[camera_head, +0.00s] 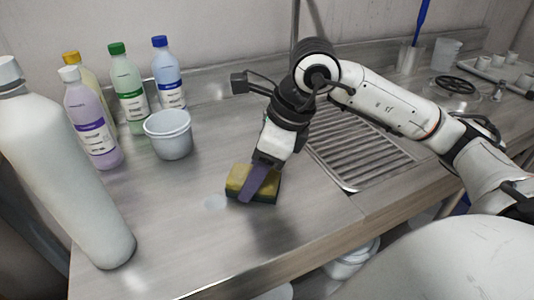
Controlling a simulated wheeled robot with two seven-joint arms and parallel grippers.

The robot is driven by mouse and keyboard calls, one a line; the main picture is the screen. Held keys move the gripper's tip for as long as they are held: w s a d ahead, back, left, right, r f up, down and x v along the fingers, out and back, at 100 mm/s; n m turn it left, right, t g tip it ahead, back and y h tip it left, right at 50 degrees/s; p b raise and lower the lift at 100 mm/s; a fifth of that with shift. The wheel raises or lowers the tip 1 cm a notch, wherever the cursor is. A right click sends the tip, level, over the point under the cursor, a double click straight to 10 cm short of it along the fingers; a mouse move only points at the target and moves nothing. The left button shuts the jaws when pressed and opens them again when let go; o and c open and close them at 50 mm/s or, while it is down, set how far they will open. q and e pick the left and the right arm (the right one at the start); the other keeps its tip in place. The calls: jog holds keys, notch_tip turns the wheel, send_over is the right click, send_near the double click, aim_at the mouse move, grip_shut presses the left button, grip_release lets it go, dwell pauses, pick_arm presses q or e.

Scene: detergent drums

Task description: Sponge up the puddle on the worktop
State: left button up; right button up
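A yellow sponge with a dark green scouring side (236,186) is on the steel worktop (180,240) near the middle of the view. My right gripper (254,184) reaches down over it, with a purple-grey finger across the sponge's near face. The gripper appears shut on the sponge; its other finger is hidden. A small pale puddle (214,202) lies on the worktop just left of the sponge. From this view I cannot tell whether the sponge's underside touches the liquid. My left gripper is not in view.
A large white bottle (60,165) stands at the left. Purple (90,115), green (127,85) and blue-capped (168,75) bottles and a grey bucket (170,138) stand behind. A ribbed drainer (355,150) is on the right. The worktop's front is clear.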

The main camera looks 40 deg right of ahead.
notch_tip(320, 180, up, 7)
jog(key=p, duration=0.3)
jog(key=shift+w+f, duration=0.15)
jog(key=shift+a+r+p, duration=0.1)
jog(key=shift+r+p, duration=0.35)
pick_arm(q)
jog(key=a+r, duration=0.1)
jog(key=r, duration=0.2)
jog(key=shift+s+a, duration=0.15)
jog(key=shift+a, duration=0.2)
